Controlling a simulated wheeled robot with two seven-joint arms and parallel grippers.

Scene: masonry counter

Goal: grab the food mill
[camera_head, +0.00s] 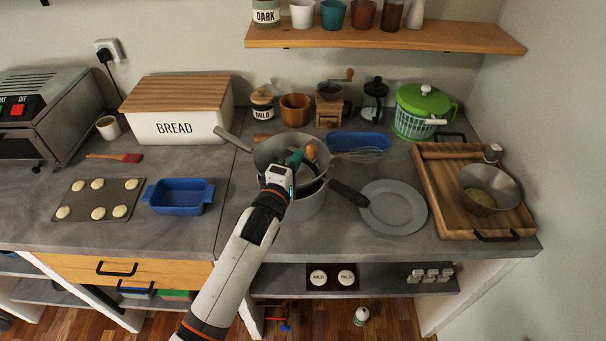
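The food mill (270,150) is a grey metal bowl with a long grey handle reaching up left and a small wooden knob near its right side. It sits at the middle of the counter, apparently on top of a grey pot (308,203). My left gripper (298,158) is over the bowl, its teal fingertips close to the wooden knob. I cannot tell whether it touches the knob or whether the fingers are open or shut. My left arm and gripper hide the front and much of the inside of the bowl. My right gripper is not in view.
A black handle (349,193) extends right beside a grey plate (394,207). A whisk (362,155), blue tray (345,141) and coffee grinder (328,108) stand behind. A blue dish (179,197) is left. A wooden tray (447,208) holds a metal bowl (489,187) at right.

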